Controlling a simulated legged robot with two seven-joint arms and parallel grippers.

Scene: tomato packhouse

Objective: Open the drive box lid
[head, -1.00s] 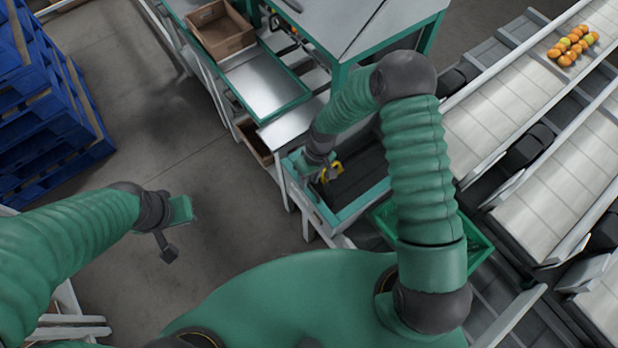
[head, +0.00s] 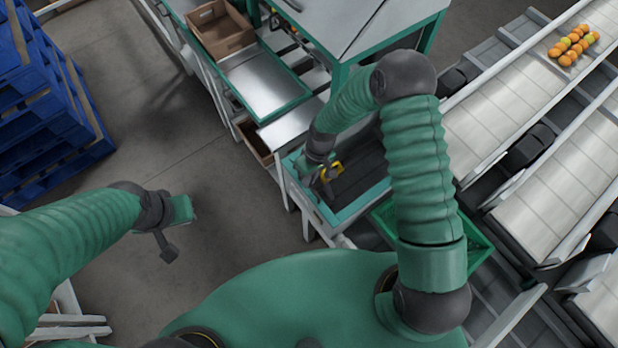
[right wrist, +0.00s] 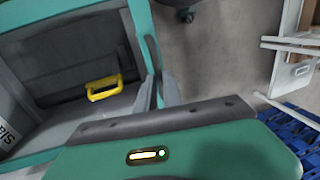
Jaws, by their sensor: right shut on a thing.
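The drive box (head: 346,215) is an open-looking grey case with a teal rim, right of centre in the head view. Its dark lid panel (head: 366,172) lies inside the rim, with a yellow handle (head: 338,169) near the left end. In the right wrist view the yellow handle (right wrist: 104,88) stands out from the dark panel (right wrist: 65,85), inside the teal rim (right wrist: 143,40). My left gripper (head: 168,245) hangs over bare floor, far from the box; its jaws are unclear.
A green crate (head: 478,244) sits right of the box, partly behind my right arm. Conveyor lanes (head: 510,110) with several tomatoes run along the right. A metal table (head: 345,25) and a brown box (head: 222,32) are behind. Blue pallets (head: 50,110) stand left; floor between is clear.

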